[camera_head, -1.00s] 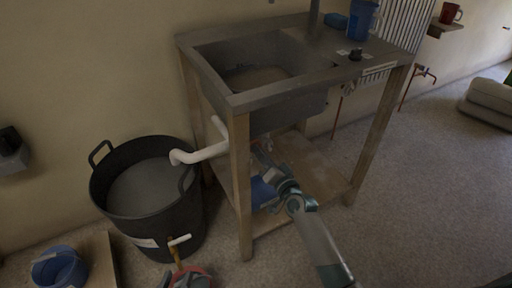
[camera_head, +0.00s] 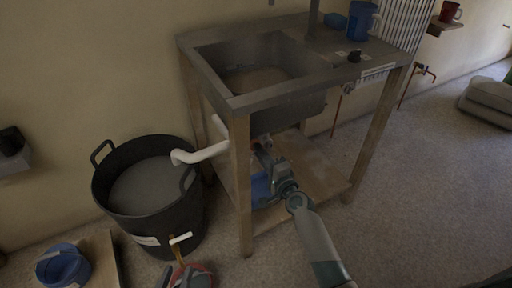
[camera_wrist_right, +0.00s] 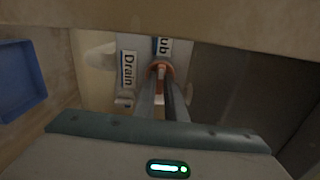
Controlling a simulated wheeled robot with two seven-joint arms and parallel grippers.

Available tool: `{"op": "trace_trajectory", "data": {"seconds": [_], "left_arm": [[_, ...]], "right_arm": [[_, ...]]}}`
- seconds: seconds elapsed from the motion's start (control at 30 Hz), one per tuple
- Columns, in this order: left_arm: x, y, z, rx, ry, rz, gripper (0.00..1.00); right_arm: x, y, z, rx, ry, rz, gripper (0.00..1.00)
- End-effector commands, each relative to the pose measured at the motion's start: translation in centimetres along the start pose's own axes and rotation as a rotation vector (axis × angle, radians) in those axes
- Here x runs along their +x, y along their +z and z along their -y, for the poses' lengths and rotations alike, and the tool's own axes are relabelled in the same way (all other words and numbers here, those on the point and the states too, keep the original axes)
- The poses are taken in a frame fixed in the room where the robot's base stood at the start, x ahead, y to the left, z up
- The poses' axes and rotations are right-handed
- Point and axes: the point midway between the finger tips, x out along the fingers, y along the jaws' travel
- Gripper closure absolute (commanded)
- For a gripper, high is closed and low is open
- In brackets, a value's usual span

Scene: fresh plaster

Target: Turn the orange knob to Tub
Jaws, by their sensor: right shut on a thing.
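The orange knob (camera_wrist_right: 161,67) is at the centre of the right wrist view, under the sink. A "Drain" label (camera_wrist_right: 128,70) is left of it, and a partly cut-off label (camera_wrist_right: 164,46) reading "ub" is just above it. My right gripper (camera_wrist_right: 162,82) is shut on the knob, its two fingers reaching up from below. In the head view the right gripper (camera_head: 264,147) is under the sink basin, where the knob is too small to make out.
The sink bench (camera_head: 238,190) has wooden legs and a lower shelf (camera_head: 310,165). A white pipe (camera_head: 205,152) runs from under the sink to a black tub (camera_head: 140,225). A blue bucket (camera_head: 62,266) stands at lower left.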

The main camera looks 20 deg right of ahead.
Motion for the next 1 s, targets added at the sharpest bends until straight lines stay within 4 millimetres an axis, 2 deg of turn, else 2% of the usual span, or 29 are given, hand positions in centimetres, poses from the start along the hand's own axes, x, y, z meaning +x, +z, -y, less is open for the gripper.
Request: {"op": "trace_trajectory", "data": {"seconds": [0.13, 0.17, 0.23, 0.63, 1.0], "left_arm": [[0.0, 0.0, 0.0, 0.000, 0.000, 0.000, 0.69], [0.0, 0.0, 0.0, 0.000, 0.000, 0.000, 0.69], [0.0, 0.0, 0.0, 0.000, 0.000, 0.000, 0.69], [0.0, -0.1, 0.0, 0.000, 0.000, 0.000, 0.69], [-0.2, -0.6, -0.1, 0.000, 0.000, 0.000, 0.69]], "right_arm": [[0.0, 0.0, 0.0, 0.001, -0.001, 0.000, 1.00], [0.0, 0.0, 0.0, 0.001, -0.001, 0.000, 0.85], [0.0, 0.0, 0.0, 0.000, -0.001, 0.000, 0.69], [-0.3, 0.0, 0.0, -0.002, 0.000, 0.000, 0.69], [-3.7, 0.0, 0.0, -0.003, 0.001, 0.001, 0.69]]}}
